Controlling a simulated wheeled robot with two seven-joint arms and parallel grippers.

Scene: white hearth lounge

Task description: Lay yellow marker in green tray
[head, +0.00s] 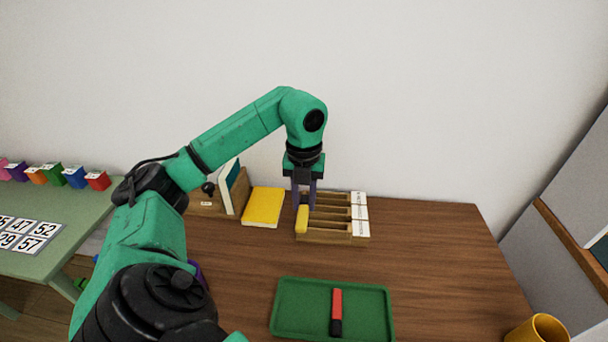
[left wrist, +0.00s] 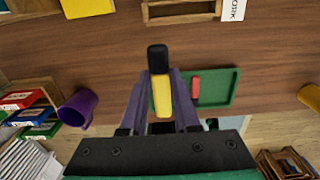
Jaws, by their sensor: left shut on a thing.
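The yellow marker (left wrist: 161,96), with a black end, is held between the fingers of my left gripper (left wrist: 161,90). In the head view my left gripper (head: 305,193) points down at the left end of the wooden slotted holder, with the yellow marker (head: 302,220) at its fingertips. The green tray (head: 362,290) lies nearer the front of the table, apart from the gripper. A red marker with a black end (head: 337,308) lies in the tray. The tray also shows in the left wrist view (left wrist: 219,87). My right gripper is out of view.
The wooden slotted holder (head: 326,238) with white label cards stands at the back. A yellow book (head: 263,207) lies to its left. A yellow mug (head: 540,328) is at the front right; a purple mug (left wrist: 78,108) shows in the wrist view. The tabletop between holder and tray is clear.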

